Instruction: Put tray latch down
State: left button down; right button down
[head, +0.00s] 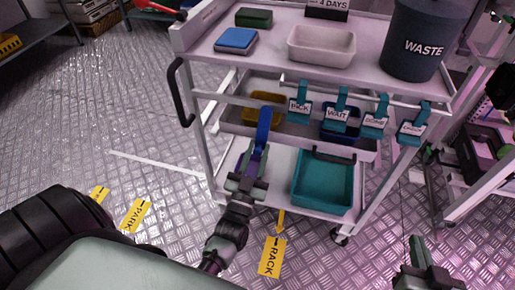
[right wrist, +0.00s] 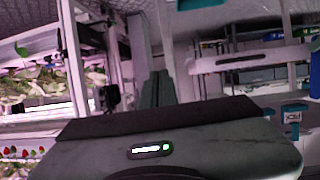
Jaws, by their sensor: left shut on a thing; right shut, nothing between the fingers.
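My left gripper (head: 255,168) is shut on a blue bar-shaped piece, the tray latch (head: 264,128). The latch points up and away from the gripper, in front of the cart's left half. Its upper end overlaps the yellow bin on the middle shelf in the picture; I cannot tell whether it touches the cart. My right gripper (head: 421,254) is shut and empty at the lower right, apart from the cart. Its closed fingers also show in the right wrist view (right wrist: 157,88).
The white cart (head: 265,76) holds a beige tray (head: 322,47), blue box (head: 236,40), green box (head: 254,17) and waste bin (head: 420,40) on top. Several teal tags hang from its rail. A teal crate (head: 322,185) sits on the lower shelf.

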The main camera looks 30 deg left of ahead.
pick_arm(q)
jog(key=shift+w+d+n+y, duration=0.25)
jog(key=shift+d+n+y, duration=0.45)
jog(key=shift+n, duration=0.4)
pick_arm(e)
jog(key=shift+s+d+f+g, duration=0.3)
jog(key=shift+d+f+g, duration=0.1)
jog(key=shift+f, duration=0.15)
pick_arm(q)
jog(key=shift+d, duration=0.1)
pick_arm(e)
jog(key=shift+s+f, duration=0.15)
jog(key=shift+f, duration=0.05)
pick_arm(q)
jog(key=c, duration=1.2)
grip_release()
jog(key=shift+o, duration=0.2)
pick_arm(e)
jog(key=shift+d+r, duration=0.1)
jog(key=shift+r, duration=0.05)
